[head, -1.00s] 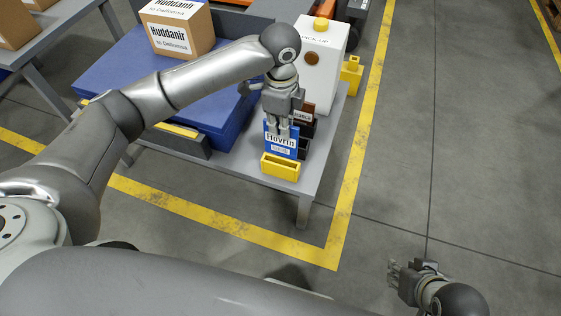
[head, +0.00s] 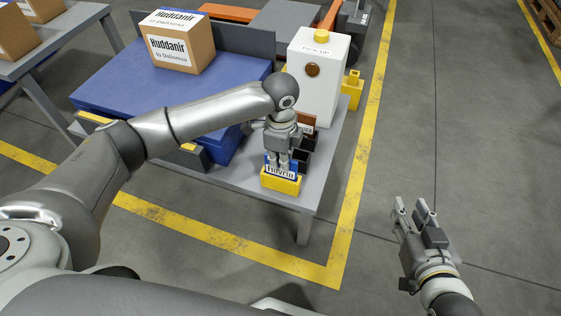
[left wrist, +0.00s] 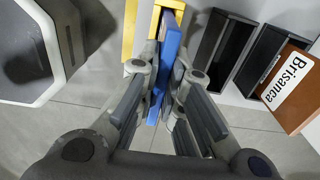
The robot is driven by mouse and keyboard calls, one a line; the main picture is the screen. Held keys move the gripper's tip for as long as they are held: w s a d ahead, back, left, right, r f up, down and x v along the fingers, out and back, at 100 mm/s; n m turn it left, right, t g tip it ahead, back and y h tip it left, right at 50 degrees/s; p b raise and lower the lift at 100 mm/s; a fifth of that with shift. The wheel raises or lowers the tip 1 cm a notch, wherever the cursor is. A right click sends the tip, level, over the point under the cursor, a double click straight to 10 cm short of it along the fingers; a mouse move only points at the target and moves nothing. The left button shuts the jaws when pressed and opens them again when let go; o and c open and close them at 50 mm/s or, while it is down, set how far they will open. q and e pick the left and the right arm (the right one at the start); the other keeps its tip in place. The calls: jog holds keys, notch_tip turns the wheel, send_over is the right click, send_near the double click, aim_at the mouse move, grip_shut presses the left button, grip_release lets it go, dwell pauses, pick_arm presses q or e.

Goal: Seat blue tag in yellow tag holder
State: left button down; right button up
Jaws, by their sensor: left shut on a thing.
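The blue tag (head: 281,171), with a white label, stands upright with its lower part hidden behind the front wall of the yellow tag holder (head: 281,185). The holder sits at the near end of the grey table. My left gripper (head: 278,162) is above the holder, shut on the tag. In the left wrist view, the blue tag (left wrist: 168,62) is edge-on between the fingers, with yellow of the holder (left wrist: 171,4) at its far end. How deep the tag sits cannot be told. My right gripper (head: 414,206) is open and empty over the floor at the right.
Dark holders stand beside the yellow one; one holds a brown tag (left wrist: 290,86). A white box (head: 318,80) with a yellow top knob stands behind. A blue platform (head: 125,85) bears a cardboard box (head: 178,42). The floor at right is clear.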

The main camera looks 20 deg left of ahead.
pick_arm(q)
jog(key=shift+f, duration=0.3)
pick_arm(e)
jog(key=shift+w+a+r, duration=0.15)
jog(key=shift+w+r, duration=0.1)
jog(key=shift+r, duration=0.25)
pick_arm(q)
jog(key=shift+f, duration=0.1)
jog(key=c, duration=2)
grip_release()
jog(key=o, duration=0.4)
jog(key=shift+o, duration=0.2)
pick_arm(e)
jog(key=shift+s+f, duration=0.15)
jog(key=shift+f, duration=0.2)
